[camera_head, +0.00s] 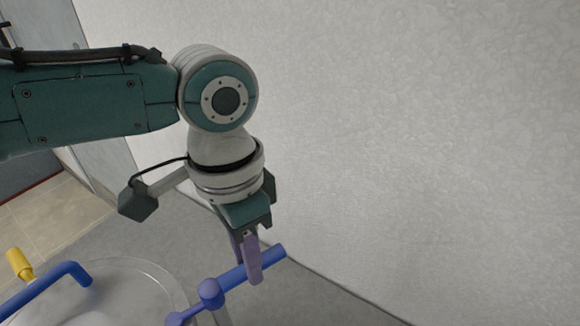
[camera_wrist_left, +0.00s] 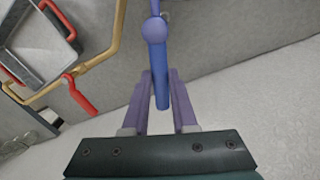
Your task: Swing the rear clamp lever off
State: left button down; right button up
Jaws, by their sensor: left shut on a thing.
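A blue clamp lever (camera_head: 222,284) with a round ball joint shows at the bottom of the head view, beside a clear round vessel (camera_head: 150,272). My left gripper (camera_head: 254,278) comes down from above and is shut on the lever's handle, near its free end. In the left wrist view the purple fingers (camera_wrist_left: 160,103) stand on both sides of the blue handle (camera_wrist_left: 162,85), with the ball joint beyond them. Which lever is the rear one I cannot tell from these frames alone. My right gripper is not in view.
A second blue bar (camera_head: 45,290) and a yellow handle (camera_head: 19,263) stand at the lower left. A pale wall (camera_head: 430,150) rises close behind the lever.

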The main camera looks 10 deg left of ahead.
pick_arm(q)
jog(key=a+n+t+p, duration=0.1)
jog(key=a+n+p, duration=0.6)
jog(key=n, duration=0.9)
jog(key=shift+p, duration=1.75)
jog(key=c, duration=0.7)
grip_release()
jog(key=shift+r, duration=0.1)
